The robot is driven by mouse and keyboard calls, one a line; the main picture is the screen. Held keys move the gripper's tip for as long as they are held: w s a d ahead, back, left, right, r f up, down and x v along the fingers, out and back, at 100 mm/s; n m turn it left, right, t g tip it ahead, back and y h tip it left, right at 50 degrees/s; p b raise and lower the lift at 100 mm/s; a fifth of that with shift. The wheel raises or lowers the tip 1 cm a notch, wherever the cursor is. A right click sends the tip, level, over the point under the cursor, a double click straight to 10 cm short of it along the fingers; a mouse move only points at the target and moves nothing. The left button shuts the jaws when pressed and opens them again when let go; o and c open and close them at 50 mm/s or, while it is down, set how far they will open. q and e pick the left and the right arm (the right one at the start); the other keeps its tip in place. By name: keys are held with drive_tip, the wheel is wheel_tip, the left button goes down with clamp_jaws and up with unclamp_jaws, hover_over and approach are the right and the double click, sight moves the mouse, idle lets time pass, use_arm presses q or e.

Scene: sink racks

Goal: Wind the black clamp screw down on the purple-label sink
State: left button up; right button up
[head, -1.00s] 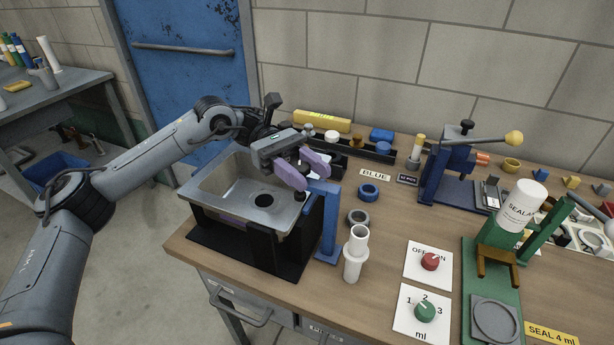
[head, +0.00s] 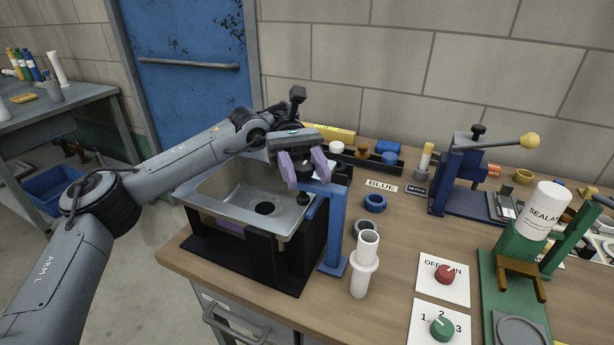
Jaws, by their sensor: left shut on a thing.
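The steel sink (head: 222,193) sits in a black rack (head: 285,262), with a purple label (head: 229,227) on the rack's front below the rim. A blue clamp frame (head: 335,225) stands at the sink's right side. The lower end of the black clamp screw (head: 303,200) shows above the sink's right rim. My left gripper (head: 304,182) is above that rim, pointing down, its two purple fingers on either side of the screw's top. It is shut on the clamp screw; the fingers partly hide the grip. My right gripper is not in view.
A white pipe piece (head: 364,264), a blue ring (head: 375,203) and a grey ring (head: 366,229) stand right of the clamp. Switch cards (head: 457,292), a green sealant stand (head: 500,300) and a blue press (head: 457,180) are further right. The wall is close behind.

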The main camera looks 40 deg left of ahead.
use_arm(q)
drive_tip(key=shift+s+r+g, duration=0.1)
drive_tip(key=shift+r+g, duration=0.15)
drive_tip(key=shift+g, duration=0.05)
drive_tip(key=o, duration=0.8)
drive_tip(key=shift+c, duration=0.2)
drive_tip(key=shift+o, duration=1)
drive_tip(key=shift+f, duration=0.15)
drive_tip(key=d+r+p, duration=0.5)
drive_tip(key=d+r, duration=0.6)
drive_tip(key=shift+d+p, duration=0.35)
